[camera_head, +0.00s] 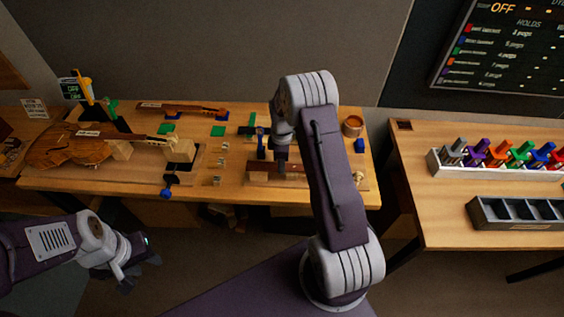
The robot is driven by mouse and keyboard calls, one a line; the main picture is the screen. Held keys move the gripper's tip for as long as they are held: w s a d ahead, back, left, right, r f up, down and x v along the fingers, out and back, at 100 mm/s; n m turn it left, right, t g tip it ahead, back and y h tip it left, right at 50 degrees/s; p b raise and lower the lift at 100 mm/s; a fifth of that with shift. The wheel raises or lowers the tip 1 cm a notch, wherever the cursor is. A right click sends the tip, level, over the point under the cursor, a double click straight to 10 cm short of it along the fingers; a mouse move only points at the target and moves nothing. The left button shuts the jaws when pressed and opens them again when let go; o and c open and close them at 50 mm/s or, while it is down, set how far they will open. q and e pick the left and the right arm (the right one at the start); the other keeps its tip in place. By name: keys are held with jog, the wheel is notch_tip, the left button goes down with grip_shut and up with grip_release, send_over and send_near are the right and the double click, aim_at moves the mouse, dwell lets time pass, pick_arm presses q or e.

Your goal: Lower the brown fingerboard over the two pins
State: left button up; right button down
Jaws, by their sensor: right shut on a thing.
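My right gripper (281,168) points down over the right part of the violin bench. It is shut on the brown fingerboard (293,168), a dark reddish-brown strip lying lengthwise left to right. The fingerboard is low over a pale wooden piece (258,177); I cannot tell whether they touch. The two pins cannot be made out. My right forearm hides part of this area. My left gripper (142,274) is in front of the bench at lower left, away from the fingerboard, with its fingertips apart and nothing seen between them.
A violin body (66,147) lies at the bench's left. A round wooden cup (352,126) and a blue block (359,146) stand right of my forearm. A second table (440,215) holds coloured clamps (520,153) and a dark divided tray (515,214). A gap separates the tables.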

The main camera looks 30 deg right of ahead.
dwell(0.4)
jog(key=shift+f, duration=0.1)
dwell(0.4)
jog(key=shift+f+b, duration=0.3)
jog(key=shift+f, duration=0.45)
dwell(0.8)
jog(key=shift+f, duration=0.15)
dwell(0.5)
